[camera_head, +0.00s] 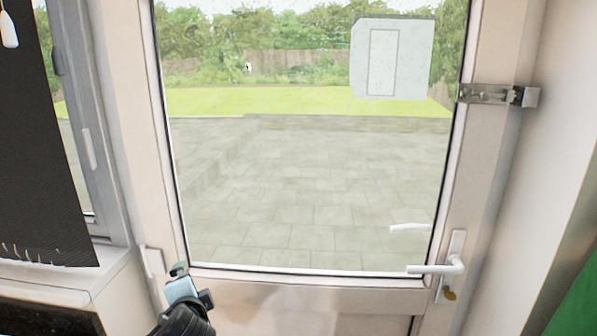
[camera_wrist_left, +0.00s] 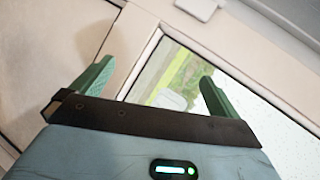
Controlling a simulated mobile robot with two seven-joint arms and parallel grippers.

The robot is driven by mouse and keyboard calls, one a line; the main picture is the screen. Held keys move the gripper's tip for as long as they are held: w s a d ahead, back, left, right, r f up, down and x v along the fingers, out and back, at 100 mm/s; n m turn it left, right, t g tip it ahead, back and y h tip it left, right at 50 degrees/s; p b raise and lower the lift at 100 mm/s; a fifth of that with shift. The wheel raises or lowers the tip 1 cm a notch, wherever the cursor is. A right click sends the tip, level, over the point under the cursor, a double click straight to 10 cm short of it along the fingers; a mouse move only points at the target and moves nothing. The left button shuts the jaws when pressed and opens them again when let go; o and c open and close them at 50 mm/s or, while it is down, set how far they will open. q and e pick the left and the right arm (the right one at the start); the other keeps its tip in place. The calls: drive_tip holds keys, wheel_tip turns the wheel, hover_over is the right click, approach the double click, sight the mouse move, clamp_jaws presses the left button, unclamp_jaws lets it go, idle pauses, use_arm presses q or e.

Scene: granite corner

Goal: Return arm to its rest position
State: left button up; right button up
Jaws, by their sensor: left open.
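My left gripper (camera_head: 179,270) comes in from the bottom left in the head view, in front of the lower left corner of the glazed door. In the left wrist view its two green fingers (camera_wrist_left: 152,84) are spread apart with nothing between them. The door frame and glass lie beyond the fingers. I cannot tell whether the gripper touches the door. My right gripper is not in view.
The white door (camera_head: 300,297) looks shut, with a lever handle (camera_head: 437,268) at its lower right and a metal latch (camera_head: 490,94) higher up. A window with a dark blind (camera_head: 40,150) and a sill (camera_head: 60,285) are at left. Something green (camera_head: 577,295) is at lower right.

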use_arm(q)
drive_tip(key=s+d+f+n+g+h, duration=0.1)
drive_tip(key=s+d+f+n+h, duration=0.15)
drive_tip(key=s+f, duration=0.65)
drive_tip(key=s+d+f+n+g+h, duration=0.1)
drive_tip(key=s+d+f+h, duration=0.15)
drive_tip(key=s+f, duration=0.7)
drive_tip(key=s+a+f+n, duration=0.1)
drive_tip(key=s+f+n, duration=0.2)
drive_tip(key=s+f, duration=0.3)
drive_tip(key=s+a+f+n+g+h, duration=0.1)
drive_tip(key=s+a+f+n, duration=0.1)
drive_tip(key=s+f, duration=0.4)
drive_tip(key=s+n, duration=0.1)
drive_tip(key=s, duration=0.2)
drive_tip(key=shift+f, duration=0.2)
drive_tip(key=shift+s, duration=0.1)
